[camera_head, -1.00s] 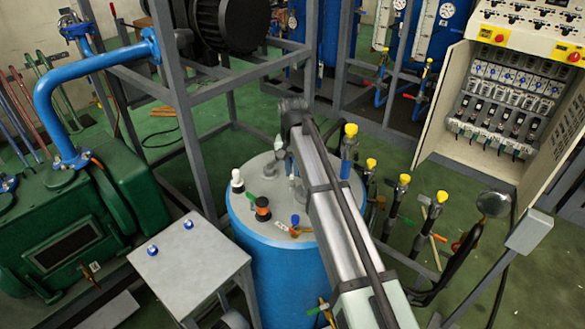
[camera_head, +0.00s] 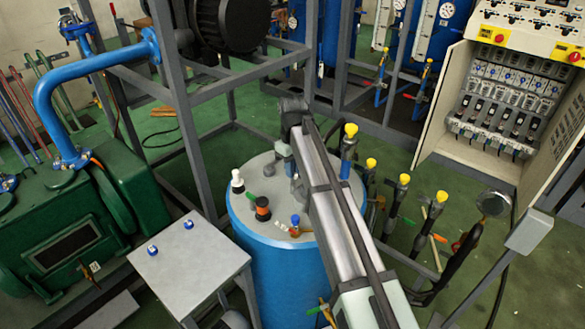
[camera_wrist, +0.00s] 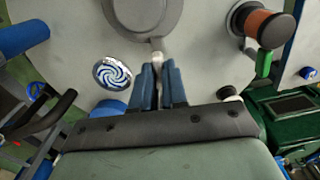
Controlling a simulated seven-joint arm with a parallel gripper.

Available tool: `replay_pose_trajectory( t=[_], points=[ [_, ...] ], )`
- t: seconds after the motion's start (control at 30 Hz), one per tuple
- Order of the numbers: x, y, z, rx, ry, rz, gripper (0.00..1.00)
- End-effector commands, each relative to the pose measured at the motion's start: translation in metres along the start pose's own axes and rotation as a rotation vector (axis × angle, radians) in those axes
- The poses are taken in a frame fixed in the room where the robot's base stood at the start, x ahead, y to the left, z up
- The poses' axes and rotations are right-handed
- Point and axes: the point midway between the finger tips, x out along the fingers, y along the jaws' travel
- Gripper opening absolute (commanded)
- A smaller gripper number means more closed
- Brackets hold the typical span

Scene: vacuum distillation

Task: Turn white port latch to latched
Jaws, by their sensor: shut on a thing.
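In the wrist view, the two blue fingers of my gripper (camera_wrist: 159,88) are shut on a slim pale lever, which I take to be the white port latch (camera_wrist: 158,62). The lever runs up from between the fingers toward a round grey cover (camera_wrist: 145,14) on the vessel lid. In the head view, my gripper (camera_head: 284,160) is low over the lid of the blue vessel (camera_head: 285,270). The latch is too small and too covered by my arm to make out there.
An orange and black knob (camera_head: 262,208) with a green lever, a white knob (camera_head: 237,181) and a small blue-topped fitting (camera_head: 295,219) stand on the lid. Yellow-capped valves (camera_head: 403,181) stand to the right. A grey frame (camera_head: 185,110) rises behind.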

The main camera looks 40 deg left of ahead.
Motion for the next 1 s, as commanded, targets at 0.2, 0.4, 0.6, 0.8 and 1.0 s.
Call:
replay_pose_trajectory(
  t=[0.2,0.4,0.6,0.8,1.0],
  points=[
    [-0.0002,0.0002,-0.0001,-0.093,0.000,0.000,0.00],
    [-0.0002,0.0001,-0.0001,-0.134,0.000,0.000,0.00],
    [-0.0002,0.0001,-0.0001,-0.144,0.000,0.000,0.00],
    [-0.0002,0.0001,-0.0001,-0.144,0.000,0.000,0.00],
    [-0.0002,0.0001,-0.0001,-0.143,0.000,0.000,0.26]
  ],
)
